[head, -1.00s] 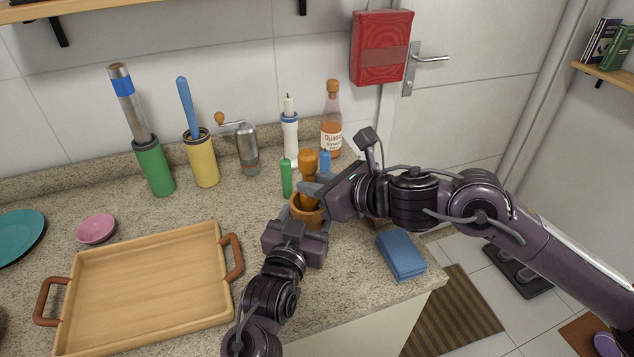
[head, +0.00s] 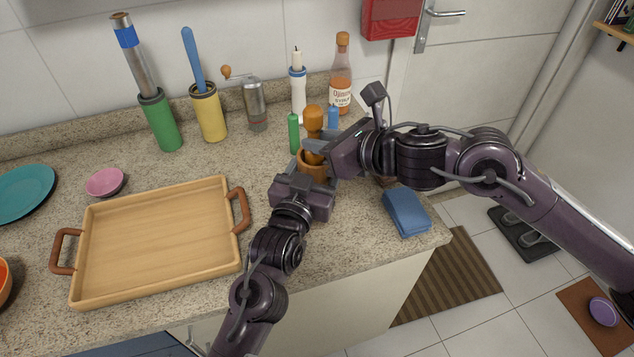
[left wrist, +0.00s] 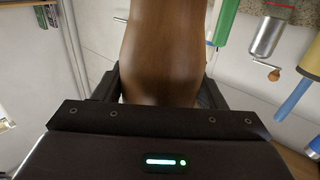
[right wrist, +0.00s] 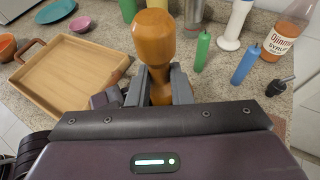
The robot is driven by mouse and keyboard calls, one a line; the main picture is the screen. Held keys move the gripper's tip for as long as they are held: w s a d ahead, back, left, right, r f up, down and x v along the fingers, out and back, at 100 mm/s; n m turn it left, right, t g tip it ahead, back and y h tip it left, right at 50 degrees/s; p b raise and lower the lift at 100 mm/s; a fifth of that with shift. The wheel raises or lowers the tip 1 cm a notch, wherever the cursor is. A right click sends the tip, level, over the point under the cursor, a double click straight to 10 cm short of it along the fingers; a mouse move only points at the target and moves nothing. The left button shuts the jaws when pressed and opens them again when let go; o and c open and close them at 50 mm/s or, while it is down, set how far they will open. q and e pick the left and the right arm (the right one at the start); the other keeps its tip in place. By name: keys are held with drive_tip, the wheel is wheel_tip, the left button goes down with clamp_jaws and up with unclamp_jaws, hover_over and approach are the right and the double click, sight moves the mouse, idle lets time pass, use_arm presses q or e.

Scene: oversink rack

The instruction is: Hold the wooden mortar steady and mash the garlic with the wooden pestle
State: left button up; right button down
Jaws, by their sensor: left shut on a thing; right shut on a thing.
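The wooden mortar (head: 304,167) stands on the granite counter near its right end. My left gripper (head: 314,172) is shut on the mortar from the front; the mortar's brown wall (left wrist: 163,50) fills the middle of the left wrist view. The wooden pestle (head: 313,118) stands roughly upright with its lower end in the mortar. My right gripper (right wrist: 158,92) is shut on the pestle below its rounded knob (right wrist: 154,35). The garlic is not visible; the mortar's inside is hidden.
A green candle (head: 294,133) and a blue one (head: 333,117) stand close behind the mortar. A syrup bottle (head: 340,80) and a white candle holder (head: 298,93) are farther back. A blue cloth (head: 406,211) lies at the right edge. A wooden tray (head: 160,235) lies left.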

drive_tip(key=shift+s+d+f, duration=0.25)
drive_tip(key=shift+d+f, duration=0.05)
drive_tip(key=shift+f, duration=0.1)
drive_tip(key=shift+w+d, duration=0.1)
drive_tip(key=shift+w+d, duration=0.2)
drive_tip(key=shift+w, duration=0.15)
drive_tip(key=shift+w+a, duration=0.15)
drive_tip(key=shift+a, duration=0.2)
drive_tip(key=shift+s, duration=0.35)
drive_tip(key=shift+s+a, duration=0.15)
drive_tip(key=shift+a, duration=0.15)
idle(0.7)
drive_tip(key=shift+s+d, duration=0.1)
drive_tip(key=shift+d, duration=0.3)
drive_tip(key=shift+w+d, duration=0.25)
drive_tip(key=shift+w, duration=0.2)
